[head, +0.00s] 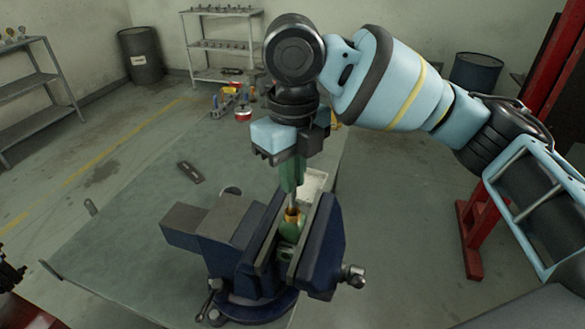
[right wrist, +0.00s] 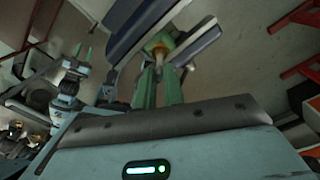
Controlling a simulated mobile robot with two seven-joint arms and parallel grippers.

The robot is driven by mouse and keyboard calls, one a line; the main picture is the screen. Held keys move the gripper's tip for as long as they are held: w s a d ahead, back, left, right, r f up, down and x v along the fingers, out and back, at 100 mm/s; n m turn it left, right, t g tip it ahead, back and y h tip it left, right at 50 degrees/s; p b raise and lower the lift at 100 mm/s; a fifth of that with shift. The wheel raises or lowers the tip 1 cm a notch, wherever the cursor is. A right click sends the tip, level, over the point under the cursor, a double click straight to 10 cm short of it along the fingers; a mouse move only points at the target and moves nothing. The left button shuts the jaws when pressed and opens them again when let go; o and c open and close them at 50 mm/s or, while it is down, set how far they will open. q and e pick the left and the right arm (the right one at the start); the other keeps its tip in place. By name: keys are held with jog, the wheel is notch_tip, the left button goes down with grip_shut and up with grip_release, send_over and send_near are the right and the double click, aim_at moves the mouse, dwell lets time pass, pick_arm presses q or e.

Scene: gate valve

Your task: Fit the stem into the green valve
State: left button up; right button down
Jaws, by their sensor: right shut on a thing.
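The green valve (head: 291,229) is clamped between the jaws of a blue vise (head: 321,243), with a brass-coloured ring at its top. My right gripper (head: 291,187) points down above it, shut on the stem (head: 293,203), a thin grey rod just below the green fingers. The rod's lower end meets the brass ring; I cannot tell how deep it sits. In the right wrist view the fingers (right wrist: 160,88) point at the valve (right wrist: 160,42), and the stem between them is mostly hidden. My left gripper (right wrist: 84,52) shows there, away from the vise, its fingers apart and empty.
The vise stands on a grey-green worktable (head: 130,220). A dark flat part (head: 190,172) lies left of it, and a white tray (head: 314,183) sits behind the jaws. Small coloured items (head: 232,98) are at the far end. The table's left side is mostly clear.

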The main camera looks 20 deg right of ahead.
pick_arm(q)
jog(key=shift+s+f, duration=0.4)
jog(key=shift+f, duration=0.05)
pick_arm(e)
jog(key=shift+f, duration=2)
jog(key=c, duration=1.4)
grip_release()
notch_tip(320, 180, up, 8)
jog(key=shift+f, duration=0.1)
pick_arm(q)
jog(key=shift+w+r, duration=0.2)
jog(key=shift+s, duration=0.1)
